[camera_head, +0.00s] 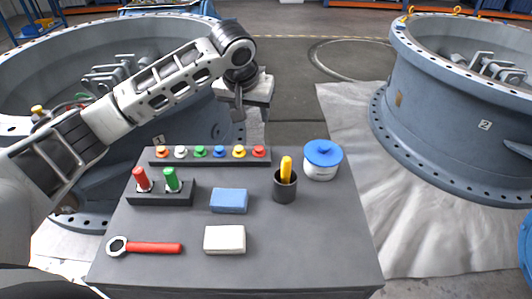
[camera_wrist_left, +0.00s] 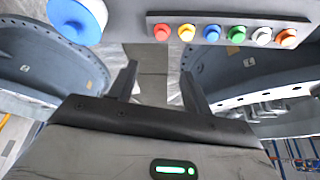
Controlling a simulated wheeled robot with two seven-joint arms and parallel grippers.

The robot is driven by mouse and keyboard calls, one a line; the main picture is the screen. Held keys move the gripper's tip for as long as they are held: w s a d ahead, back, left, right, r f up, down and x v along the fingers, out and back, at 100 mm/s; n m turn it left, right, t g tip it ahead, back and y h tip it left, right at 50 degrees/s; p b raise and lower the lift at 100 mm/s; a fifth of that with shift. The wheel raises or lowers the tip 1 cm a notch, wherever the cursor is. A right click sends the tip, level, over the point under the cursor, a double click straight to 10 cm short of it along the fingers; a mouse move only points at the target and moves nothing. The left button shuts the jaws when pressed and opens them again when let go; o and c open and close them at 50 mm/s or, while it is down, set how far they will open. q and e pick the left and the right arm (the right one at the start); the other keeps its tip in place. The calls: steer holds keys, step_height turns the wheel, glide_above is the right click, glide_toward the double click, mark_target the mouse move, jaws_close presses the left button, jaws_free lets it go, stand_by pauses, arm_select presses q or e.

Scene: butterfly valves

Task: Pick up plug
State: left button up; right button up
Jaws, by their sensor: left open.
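Several small coloured plugs sit in a row in a dark bar (camera_head: 210,162) at the back of the grey table. From left they are an orange plug (camera_head: 162,152), a white plug (camera_head: 181,152), a green plug (camera_head: 200,151), a blue plug (camera_head: 219,151), a yellow plug (camera_head: 239,151) and a red plug (camera_head: 258,151). The wrist view shows the bar (camera_wrist_left: 230,20) beyond the fingers. My left gripper (camera_head: 251,112) is open and empty, fingers down, above and behind the right part of the bar. The fingers show apart in the wrist view (camera_wrist_left: 160,82). My right gripper is out of view.
On the table (camera_head: 300,245) are a red-and-green-handled tool holder (camera_head: 160,194), a blue block (camera_head: 229,200), a white block (camera_head: 224,239), a red wrench (camera_head: 150,247), a dark cup (camera_head: 285,188) and a blue-lidded jar (camera_head: 322,165). Large valve rings (camera_head: 455,120) flank it.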

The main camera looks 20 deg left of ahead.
arm_select(q)
steer(key=b, duration=0.2)
glide_above(259, 148)
steer(key=s, duration=0.2)
steer(key=f, duration=1)
steer(key=shift+d, duration=0.2)
steer(key=shift+s+b+x, duration=0.15)
steer(key=shift+b+x, duration=0.15)
steer(key=shift+x, duration=1)
steer(key=shift+s+b+x, duration=0.15)
steer(key=shift+b+x, duration=0.1)
steer(key=shift+x, duration=1.1)
steer(key=c, duration=0.9)
